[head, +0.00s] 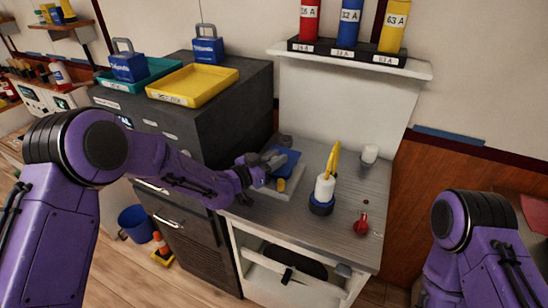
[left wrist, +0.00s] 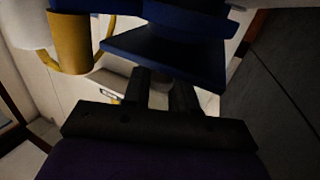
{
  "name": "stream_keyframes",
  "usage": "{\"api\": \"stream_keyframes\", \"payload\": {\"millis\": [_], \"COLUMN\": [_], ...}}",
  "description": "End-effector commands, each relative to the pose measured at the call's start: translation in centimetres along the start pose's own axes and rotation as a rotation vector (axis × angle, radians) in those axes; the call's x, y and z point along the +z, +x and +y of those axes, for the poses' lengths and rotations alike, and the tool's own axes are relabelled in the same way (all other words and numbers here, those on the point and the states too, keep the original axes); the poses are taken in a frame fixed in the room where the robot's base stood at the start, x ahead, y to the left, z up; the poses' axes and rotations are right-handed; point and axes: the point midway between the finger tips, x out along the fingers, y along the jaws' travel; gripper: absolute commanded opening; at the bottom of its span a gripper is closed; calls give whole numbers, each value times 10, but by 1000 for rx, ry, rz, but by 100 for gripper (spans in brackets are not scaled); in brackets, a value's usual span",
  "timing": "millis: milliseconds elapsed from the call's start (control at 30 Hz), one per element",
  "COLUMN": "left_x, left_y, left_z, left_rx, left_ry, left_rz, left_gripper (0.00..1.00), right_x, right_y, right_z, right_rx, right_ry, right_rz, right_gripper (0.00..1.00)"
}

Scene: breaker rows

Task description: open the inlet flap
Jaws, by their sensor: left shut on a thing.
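A blue flap (head: 286,160) sits on a pale grey unit (head: 292,188) on the metal counter, and it looks raised at a tilt. A yellow cylinder (head: 281,184) stands at its front. My left gripper (head: 268,164) is at the left edge of the flap, shut on it. In the left wrist view the fingers (left wrist: 167,88) are close together against the underside of the dark blue flap (left wrist: 170,55). The exact contact is dark and partly hidden. My right arm shows at the lower right, but its gripper is out of view.
A white and blue bottle with a yellow top (head: 324,190), a red flask (head: 361,224) and a white cup (head: 369,153) stand to the right on the counter (head: 345,205). A dark cabinet (head: 240,105) with a yellow tray (head: 193,84) rises at left.

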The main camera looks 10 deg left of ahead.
Motion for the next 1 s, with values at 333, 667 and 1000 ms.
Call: {"api": "stream_keyframes", "payload": {"millis": [333,667,1000], "left_x": [-27,-45,-50], "left_y": [18,40,52], "left_z": [-7,-16,-21], "left_rx": [0,0,0], "left_ry": [-76,-75,-118], "left_rz": [-190,-180,-283], "left_gripper": [0,0,0], "right_x": [-20,-27,-35], "right_y": [-49,-65,-85], "right_z": [4,6,8], "right_rx": [0,0,0], "right_ry": [0,0,0], "right_rz": [0,0,0], "right_gripper": [50,50,50]}}
